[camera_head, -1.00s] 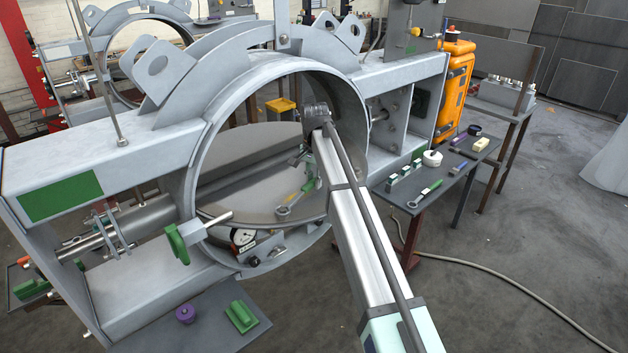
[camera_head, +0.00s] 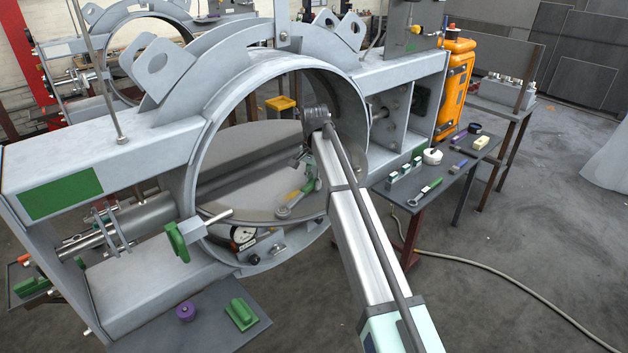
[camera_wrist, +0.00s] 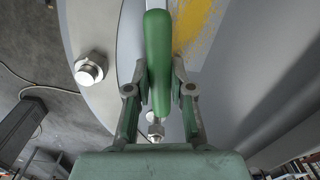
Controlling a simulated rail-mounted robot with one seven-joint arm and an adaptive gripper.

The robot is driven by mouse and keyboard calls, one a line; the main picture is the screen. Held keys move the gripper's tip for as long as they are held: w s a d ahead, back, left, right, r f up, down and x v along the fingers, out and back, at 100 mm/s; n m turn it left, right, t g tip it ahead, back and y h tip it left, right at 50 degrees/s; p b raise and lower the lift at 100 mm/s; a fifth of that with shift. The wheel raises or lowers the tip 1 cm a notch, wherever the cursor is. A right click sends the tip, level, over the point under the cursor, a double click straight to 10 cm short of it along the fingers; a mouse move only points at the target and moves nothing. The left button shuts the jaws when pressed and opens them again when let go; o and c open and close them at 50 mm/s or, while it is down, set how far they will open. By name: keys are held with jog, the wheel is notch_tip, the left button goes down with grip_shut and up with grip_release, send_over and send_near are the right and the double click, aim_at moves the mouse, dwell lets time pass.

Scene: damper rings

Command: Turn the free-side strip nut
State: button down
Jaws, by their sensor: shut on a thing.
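My gripper (camera_wrist: 160,76) is shut on a green handle (camera_wrist: 158,45), with one finger on each side of it. A small silver nut or bolt (camera_wrist: 155,130) shows below the handle in the wrist view. I cannot tell whether the spanner sits on a nut.
The round grey ring (camera_head: 195,165) surrounds the arm's end, with a flat disc (camera_head: 250,165) inside. A bolt (camera_wrist: 88,70) stands out beside the handle in the wrist view. A side table (camera_head: 455,190) with tools stands at right.

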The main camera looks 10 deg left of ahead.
jog(key=shift+f, duration=0.3)
jog(key=shift+a, duration=0.1)
jog(key=shift+w+a+n, duration=0.25)
jog(key=shift+a+n, duration=0.5)
jog(key=shift+a, duration=0.2)
jog(key=shift+w+a+n, duration=0.25)
jog(key=shift+a+n, duration=0.5)
jog(key=shift+a, duration=0.2)
jog(key=shift+d, duration=0.1)
jog(key=shift+s+d+r+m+p, duration=0.1)
jog(key=shift+d+r+m+p, duration=0.05)
jog(key=shift+d+m+p, duration=0.3)
jog(key=shift+a+r, duration=0.1)
jog(key=shift+r, duration=0.05)
